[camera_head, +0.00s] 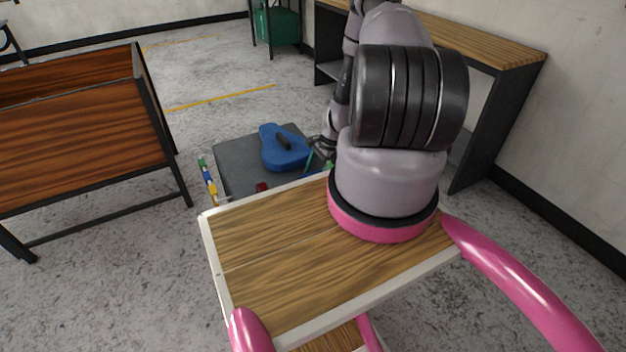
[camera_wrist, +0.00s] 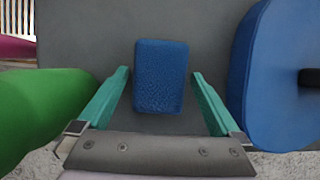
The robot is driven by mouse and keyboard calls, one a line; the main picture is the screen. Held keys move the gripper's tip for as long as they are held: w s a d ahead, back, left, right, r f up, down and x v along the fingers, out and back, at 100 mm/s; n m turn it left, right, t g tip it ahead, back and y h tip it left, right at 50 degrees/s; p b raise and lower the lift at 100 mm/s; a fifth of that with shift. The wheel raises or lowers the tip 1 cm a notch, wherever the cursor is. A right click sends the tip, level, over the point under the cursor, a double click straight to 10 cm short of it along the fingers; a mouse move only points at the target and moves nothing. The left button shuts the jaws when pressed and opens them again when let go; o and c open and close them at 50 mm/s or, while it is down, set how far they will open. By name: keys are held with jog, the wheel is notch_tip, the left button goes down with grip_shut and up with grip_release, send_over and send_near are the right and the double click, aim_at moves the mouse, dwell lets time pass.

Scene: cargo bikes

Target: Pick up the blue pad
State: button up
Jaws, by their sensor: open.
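The blue pad (camera_wrist: 160,76) is a small textured rectangular block in the wrist view. It rests on a dark grey surface (camera_wrist: 95,35). My gripper (camera_wrist: 160,74) is open, with one teal finger on each side of the pad and a gap on both sides. In the head view my gripper (camera_head: 320,162) is low over the grey surface (camera_head: 235,160), partly hidden behind my arm. I cannot make out the pad in the head view.
A larger blue rounded object (camera_head: 283,150) with a dark handle lies close to the right of the pad in the wrist view (camera_wrist: 275,80). A green rounded object (camera_wrist: 40,110) is at the left. A wooden-sided cart (camera_head: 80,130) and a workbench (camera_head: 490,40) stand nearby.

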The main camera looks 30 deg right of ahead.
jog(key=shift+c, duration=0.3)
jog(key=c, duration=1.3)
jog(key=shift+o, duration=0.2)
notch_tip(320, 180, up, 11)
jog(key=shift+f, duration=0.2)
